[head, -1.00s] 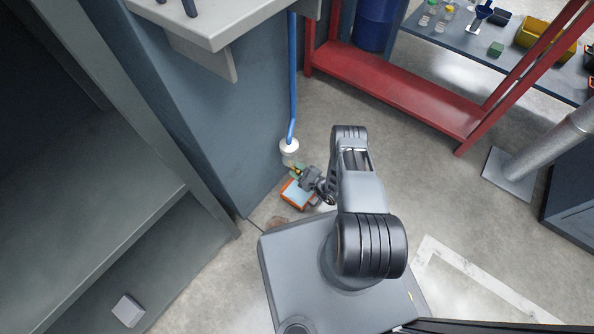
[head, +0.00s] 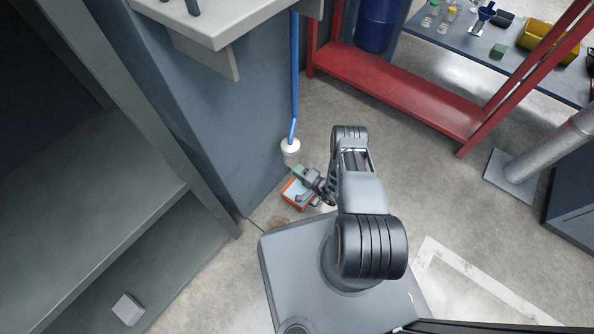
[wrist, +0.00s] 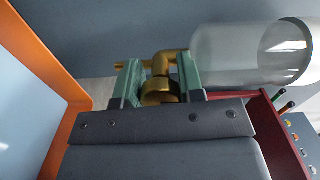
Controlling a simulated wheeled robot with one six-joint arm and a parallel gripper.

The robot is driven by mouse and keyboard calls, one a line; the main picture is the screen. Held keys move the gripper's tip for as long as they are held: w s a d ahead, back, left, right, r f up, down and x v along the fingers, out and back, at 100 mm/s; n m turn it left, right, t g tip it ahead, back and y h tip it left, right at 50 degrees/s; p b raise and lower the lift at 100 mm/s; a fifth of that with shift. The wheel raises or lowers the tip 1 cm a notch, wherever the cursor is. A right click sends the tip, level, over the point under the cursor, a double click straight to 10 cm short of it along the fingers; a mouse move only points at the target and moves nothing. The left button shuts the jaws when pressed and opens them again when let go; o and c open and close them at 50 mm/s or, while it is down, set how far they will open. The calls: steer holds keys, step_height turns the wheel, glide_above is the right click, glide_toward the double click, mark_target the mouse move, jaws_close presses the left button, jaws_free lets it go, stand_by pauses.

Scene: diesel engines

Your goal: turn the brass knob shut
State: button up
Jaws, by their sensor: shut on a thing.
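The brass knob (wrist: 159,92) shows in the wrist view between the two green fingers of my gripper (wrist: 158,88). My gripper is shut on it. A brass stem and elbow rise behind the knob and lead right toward a clear cylinder (wrist: 235,52). In the head view my gripper (head: 298,171) is low by the blue-grey wall, just below a white-topped clear container (head: 290,152). The knob is hidden by the gripper in the head view.
A blue pipe (head: 294,80) runs down into the white top. An orange-edged box with a pale blue face (head: 297,194) lies just below my gripper; its orange edge (wrist: 52,60) is close at left in the wrist view. A red frame (head: 400,90) stands right.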

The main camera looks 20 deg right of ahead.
steer(key=shift+d+n, duration=0.25)
steer(key=shift+n, duration=0.35)
steer(key=o, duration=0.8)
steer(key=shift+w, duration=0.1)
steer(key=shift+o, duration=0.5)
steer(key=shift+a, duration=0.1)
steer(key=shift+r, duration=0.1)
